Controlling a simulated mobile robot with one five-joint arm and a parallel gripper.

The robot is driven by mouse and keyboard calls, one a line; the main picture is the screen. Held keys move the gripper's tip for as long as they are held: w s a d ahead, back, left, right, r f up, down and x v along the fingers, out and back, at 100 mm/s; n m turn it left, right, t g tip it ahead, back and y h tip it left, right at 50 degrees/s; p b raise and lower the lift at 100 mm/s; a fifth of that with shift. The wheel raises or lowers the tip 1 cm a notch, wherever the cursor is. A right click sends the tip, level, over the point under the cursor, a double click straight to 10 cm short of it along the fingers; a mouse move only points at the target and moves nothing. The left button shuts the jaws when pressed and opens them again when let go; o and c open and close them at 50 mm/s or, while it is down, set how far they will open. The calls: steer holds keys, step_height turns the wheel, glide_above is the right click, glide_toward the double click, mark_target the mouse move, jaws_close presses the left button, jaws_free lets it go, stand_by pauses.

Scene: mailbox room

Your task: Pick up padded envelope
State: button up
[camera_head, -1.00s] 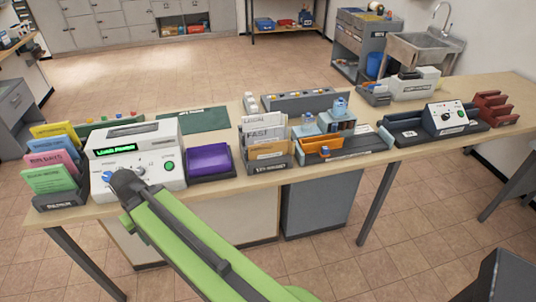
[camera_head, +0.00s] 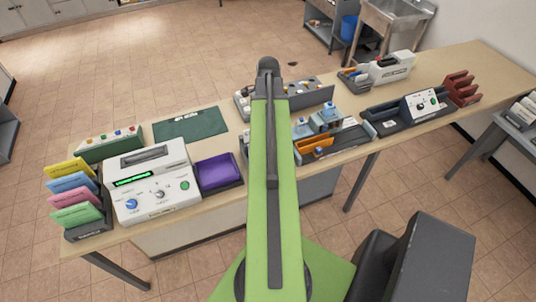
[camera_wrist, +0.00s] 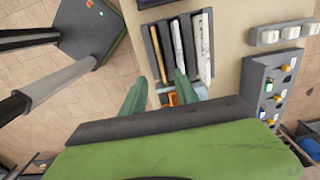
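A dark rack (camera_wrist: 152,52) holds several upright envelopes (camera_wrist: 203,42), seen from above in the wrist view. Some edges are white and some tan; I cannot tell which is the padded envelope. In the head view my raised arm hides nearly all of this rack. My gripper (camera_wrist: 160,92) shows two green fingers, spread apart with no envelope between them. The fingers are over the lower end of the rack in the wrist view, beside the envelopes. The gap between fingertips and envelopes in height is unclear.
A purple tray (camera_head: 219,171) and a white machine (camera_head: 150,190) stand left of the rack. An orange and blue organiser (camera_head: 325,138) stands to its right. A grey button block (camera_wrist: 268,92) is behind it. A green mat (camera_head: 190,124) lies flat on the table.

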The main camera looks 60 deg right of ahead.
steer(key=f+b, duration=1.1)
steer(key=f, duration=0.1)
steer(key=f+b, duration=0.6)
steer(key=shift+s+d+b, duration=0.15)
steer(key=shift+s+b, duration=0.1)
steer(key=shift+b, duration=0.1)
steer(key=shift+r, duration=0.2)
jaws_close()
stand_by(0.4)
